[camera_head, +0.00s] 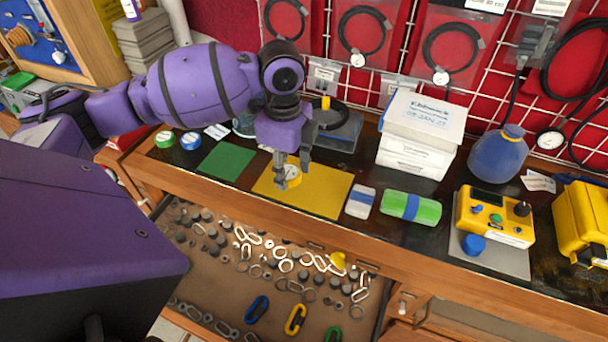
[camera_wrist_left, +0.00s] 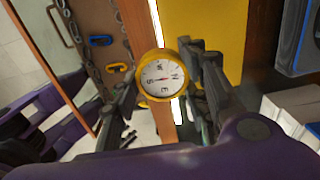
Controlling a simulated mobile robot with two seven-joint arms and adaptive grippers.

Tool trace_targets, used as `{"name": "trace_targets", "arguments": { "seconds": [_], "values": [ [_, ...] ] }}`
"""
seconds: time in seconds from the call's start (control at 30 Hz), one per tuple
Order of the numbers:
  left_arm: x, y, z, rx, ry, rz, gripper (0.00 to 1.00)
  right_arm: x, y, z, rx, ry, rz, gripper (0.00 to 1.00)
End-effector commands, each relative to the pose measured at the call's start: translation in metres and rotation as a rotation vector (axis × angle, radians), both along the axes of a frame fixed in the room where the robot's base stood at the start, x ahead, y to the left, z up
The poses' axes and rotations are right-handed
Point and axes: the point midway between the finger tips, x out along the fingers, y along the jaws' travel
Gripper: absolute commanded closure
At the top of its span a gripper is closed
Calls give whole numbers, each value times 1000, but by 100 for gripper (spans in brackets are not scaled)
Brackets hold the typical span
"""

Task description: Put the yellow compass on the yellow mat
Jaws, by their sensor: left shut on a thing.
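The yellow compass (camera_head: 292,176) has a round yellow case and a white dial. My left gripper (camera_head: 291,167) is shut on it, and the fingers point down. The compass also shows face-on between the fingers in the left wrist view (camera_wrist_left: 160,77). The yellow mat (camera_head: 328,193) lies flat on the dark bench top; it also shows in the left wrist view (camera_wrist_left: 208,28). In the head view the compass overlaps the mat's left part. Whether it touches the mat I cannot tell. My right gripper is not in view.
A green mat (camera_head: 227,161) lies left of the yellow one. A grey-blue block (camera_head: 360,202) and a green-blue roll (camera_head: 411,207) lie to its right. White boxes (camera_head: 418,135) stand behind. An open drawer (camera_head: 225,275) with chain links and carabiners is below the bench's front edge.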

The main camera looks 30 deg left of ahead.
Motion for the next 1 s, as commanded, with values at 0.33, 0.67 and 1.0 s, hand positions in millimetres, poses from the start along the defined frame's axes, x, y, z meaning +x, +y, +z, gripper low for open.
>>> {"name": "trace_targets", "arguments": {
  "seconds": [0.33,0.67,1.0],
  "values": [
    [66,2,-57,0,6,2,85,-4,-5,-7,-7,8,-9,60],
    [86,2,-78,0,2,2,85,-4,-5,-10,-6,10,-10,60],
    [85,3,-105,1,-2,1,85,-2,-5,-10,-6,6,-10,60]
  ]
}}
